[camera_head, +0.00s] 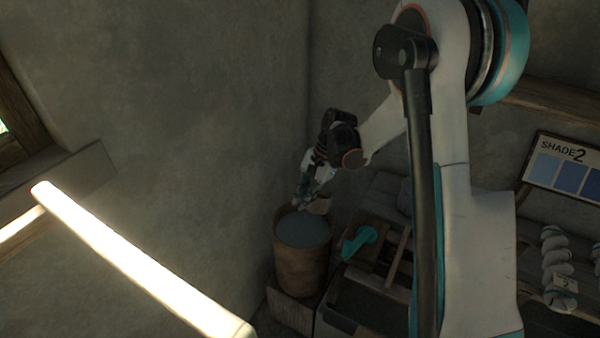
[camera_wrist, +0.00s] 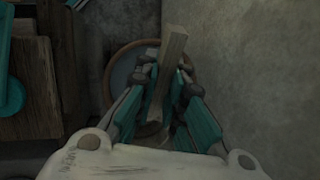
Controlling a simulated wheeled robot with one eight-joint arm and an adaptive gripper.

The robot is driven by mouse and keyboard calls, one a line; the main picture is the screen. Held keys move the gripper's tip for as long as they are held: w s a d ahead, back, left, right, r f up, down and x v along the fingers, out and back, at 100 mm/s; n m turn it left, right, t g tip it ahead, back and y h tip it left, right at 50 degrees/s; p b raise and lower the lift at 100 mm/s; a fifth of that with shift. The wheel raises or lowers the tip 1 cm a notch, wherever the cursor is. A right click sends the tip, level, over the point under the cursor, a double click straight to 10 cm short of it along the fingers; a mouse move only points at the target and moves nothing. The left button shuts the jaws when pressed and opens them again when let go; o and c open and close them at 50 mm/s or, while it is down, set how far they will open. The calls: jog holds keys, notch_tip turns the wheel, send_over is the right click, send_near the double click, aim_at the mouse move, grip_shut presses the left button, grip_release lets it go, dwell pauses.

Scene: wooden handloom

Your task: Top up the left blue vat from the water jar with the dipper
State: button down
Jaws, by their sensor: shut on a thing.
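A brown round jar (camera_head: 300,262) with grey-blue liquid inside stands in the wall corner; I take it for the water jar. My gripper (camera_head: 311,190) is just above its mouth, shut on the dipper. A pale part of the dipper (camera_head: 319,206) shows at the jar's right rim. In the wrist view, the dipper's wooden handle (camera_wrist: 171,62) stands up between the teal fingers of my gripper (camera_wrist: 165,88), and the jar's rim (camera_wrist: 114,72) curves behind them. The dipper's bowl is not clearly visible. I cannot make out a left blue vat in either view.
A teal handle (camera_head: 360,242) sits on a wooden frame (camera_head: 385,262) right of the jar. Walls close in behind and left. A bright bar (camera_head: 140,262) crosses the left foreground. A shade chart (camera_head: 565,168) and pale skeins (camera_head: 557,268) are at right.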

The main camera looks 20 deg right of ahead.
jog(key=w+r+m+t+y+p, duration=0.1)
jog(key=w+r+m+t+y, duration=0.25)
jog(key=w+m, duration=0.4)
notch_tip(320, 180, down, 21)
jog(key=s+m+b, duration=0.1)
jog(key=b, duration=0.9)
jog(key=shift+d+f+m+b, duration=0.15)
jog(key=shift+d+m+b, duration=0.15)
jog(key=shift+m+b, duration=0.1)
jog(key=shift+s+h, duration=0.1)
jog(key=shift+h, duration=0.15)
notch_tip(320, 180, up, 17)
jog(key=p, duration=0.9)
dwell(0.3)
jog(key=shift+t, duration=0.25)
